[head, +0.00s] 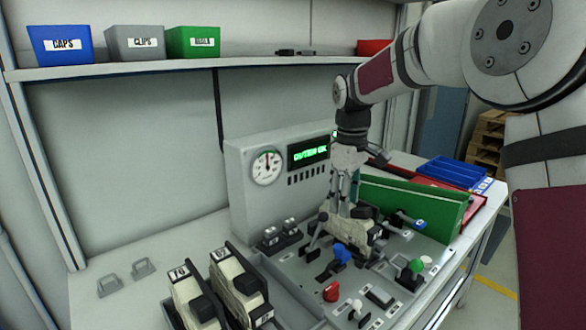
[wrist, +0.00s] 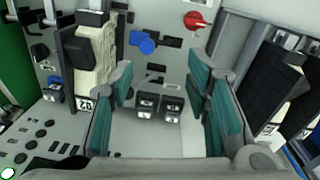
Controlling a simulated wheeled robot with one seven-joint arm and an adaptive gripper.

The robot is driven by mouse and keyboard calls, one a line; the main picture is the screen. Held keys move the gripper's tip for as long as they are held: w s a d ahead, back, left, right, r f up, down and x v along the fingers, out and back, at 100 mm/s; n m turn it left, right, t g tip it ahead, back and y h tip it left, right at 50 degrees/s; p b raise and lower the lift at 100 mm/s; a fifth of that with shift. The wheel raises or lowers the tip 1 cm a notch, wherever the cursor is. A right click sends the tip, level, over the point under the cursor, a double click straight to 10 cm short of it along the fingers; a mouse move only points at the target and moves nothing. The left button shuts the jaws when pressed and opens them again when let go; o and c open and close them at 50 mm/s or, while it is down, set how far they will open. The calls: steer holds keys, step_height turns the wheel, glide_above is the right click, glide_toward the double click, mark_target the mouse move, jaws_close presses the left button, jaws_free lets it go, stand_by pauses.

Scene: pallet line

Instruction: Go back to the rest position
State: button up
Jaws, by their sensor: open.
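My gripper (head: 335,235) hangs fingers down over the grey control panel in the head view. In the wrist view my gripper (wrist: 165,95) has its two teal-padded fingers spread apart with nothing held between them. A cream block with a black part (head: 352,228) stands on the panel close to my gripper and is partly hidden by it. Two black switches (wrist: 160,106) show on the panel between the fingers.
A gauge box (head: 268,168) with a green display stands behind the panel. A green board (head: 415,204) stands at the right. Two more cream-and-black blocks (head: 190,296) (head: 238,282) stand at front left. Red (head: 331,291) and blue (head: 342,253) knobs stick up. A shelf (head: 200,67) holds bins above.

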steer(key=s+d+r+m+t, duration=0.15)
steer(key=s+r, duration=0.25)
steer(key=s, duration=0.6)
steer(key=s+r+m+t, duration=0.1)
steer(key=s+r+m, duration=0.3)
steer(key=s, duration=0.5)
steer(key=s+f+m, duration=0.1)
steer(key=s+m, duration=0.1)
steer(key=s, duration=0.6)
steer(key=s+d+f+m+t+p, duration=0.1)
steer(key=s+f, duration=0.1)
steer(key=s, duration=0.7)
steer(key=shift+f+m+p, duration=0.25)
steer(key=shift+m+p, duration=0.05)
steer(key=shift+m, duration=0.05)
